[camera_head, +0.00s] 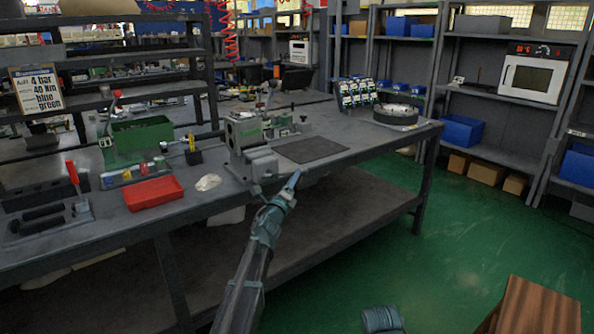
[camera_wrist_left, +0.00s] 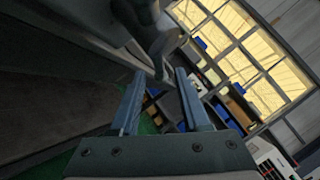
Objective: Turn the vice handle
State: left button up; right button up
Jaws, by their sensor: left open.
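The grey-green vice (camera_head: 262,165) is mounted at the front edge of the workbench, near the middle of the head view. My left gripper (camera_head: 293,181) is in front of the bench edge, just right of the vice's front end. In the left wrist view my left gripper (camera_wrist_left: 160,72) has its two blue fingers apart, with nothing clearly held between them. A dark grey rounded part (camera_wrist_left: 150,28), apparently of the vice, is just beyond the fingertips. I cannot make out the handle bar clearly, nor whether the fingers touch it.
A dark flat mat (camera_head: 310,150) lies right of the vice. A red tray (camera_head: 153,193) and a crumpled pale cloth (camera_head: 208,182) lie to its left. A wooden block (camera_head: 530,308) stands at lower right.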

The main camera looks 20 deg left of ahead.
pick_arm(q)
jog(key=shift+p+x, duration=0.3)
jog(key=shift+x, duration=1.75)
grip_shut()
